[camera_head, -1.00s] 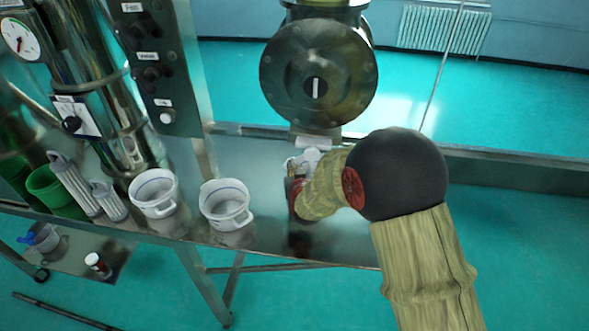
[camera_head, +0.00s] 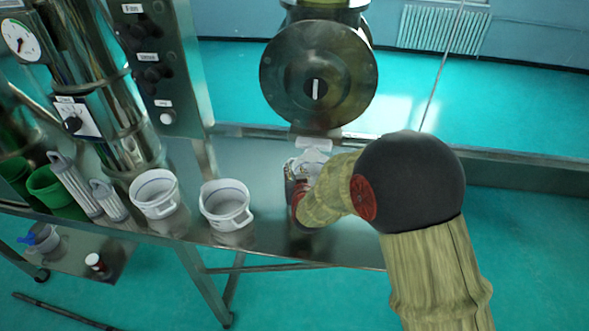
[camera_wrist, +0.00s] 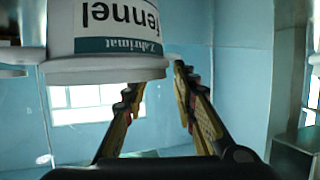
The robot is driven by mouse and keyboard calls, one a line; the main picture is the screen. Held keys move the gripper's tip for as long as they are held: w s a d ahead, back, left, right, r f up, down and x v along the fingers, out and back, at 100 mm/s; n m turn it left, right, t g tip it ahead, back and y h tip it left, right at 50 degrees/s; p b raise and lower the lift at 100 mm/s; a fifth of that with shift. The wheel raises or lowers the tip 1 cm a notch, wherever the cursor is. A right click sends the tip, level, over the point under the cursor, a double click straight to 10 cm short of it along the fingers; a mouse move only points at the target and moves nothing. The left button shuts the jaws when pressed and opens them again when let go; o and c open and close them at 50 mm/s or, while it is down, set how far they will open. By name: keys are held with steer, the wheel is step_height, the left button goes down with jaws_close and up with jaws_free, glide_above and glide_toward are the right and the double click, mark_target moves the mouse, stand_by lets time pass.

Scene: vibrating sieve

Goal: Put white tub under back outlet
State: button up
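A white tub (camera_wrist: 105,30) with a "fennel" label fills the upper left of the wrist view, upside down in the picture. My gripper (camera_wrist: 158,77) is open there, its two fingers apart, with the tub's rim above and left of the fingertips. In the head view a white tub (camera_head: 313,156) shows partly behind my gripper, below a pale spout (camera_head: 314,144) under the round steel drum (camera_head: 318,76). My arm hides much of this tub, so its exact seat under the spout cannot be told.
Two white tubs with handles, one left (camera_head: 154,195) and one middle (camera_head: 226,205), stand on the steel table (camera_head: 270,240). Green containers (camera_head: 50,187) and ribbed grey cylinders (camera_head: 75,187) stand farther left. A control panel (camera_head: 155,70) rises behind. The table's front is clear.

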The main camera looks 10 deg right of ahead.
steer(key=s+d+r+g+y, duration=0.1)
steer(key=s+r+g, duration=0.1)
steer(key=s+r, duration=0.65)
steer(key=s+d+r+g+y, duration=0.15)
steer(key=s+r, duration=0.45)
steer(key=s, duration=0.6)
steer(key=s+d+r+g+h, duration=0.1)
steer(key=s+d+g, duration=0.1)
steer(key=s, duration=0.8)
steer(key=s+d+r+g+h, duration=0.1)
steer(key=s+d+r+g, duration=0.1)
steer(key=s, duration=0.7)
steer(key=shift+s+d+g+p, duration=0.3)
steer(key=shift+s+g+p, duration=0.05)
steer(key=shift+p, duration=0.1)
step_height(320, 180, down, 3)
steer(key=b, duration=0.3)
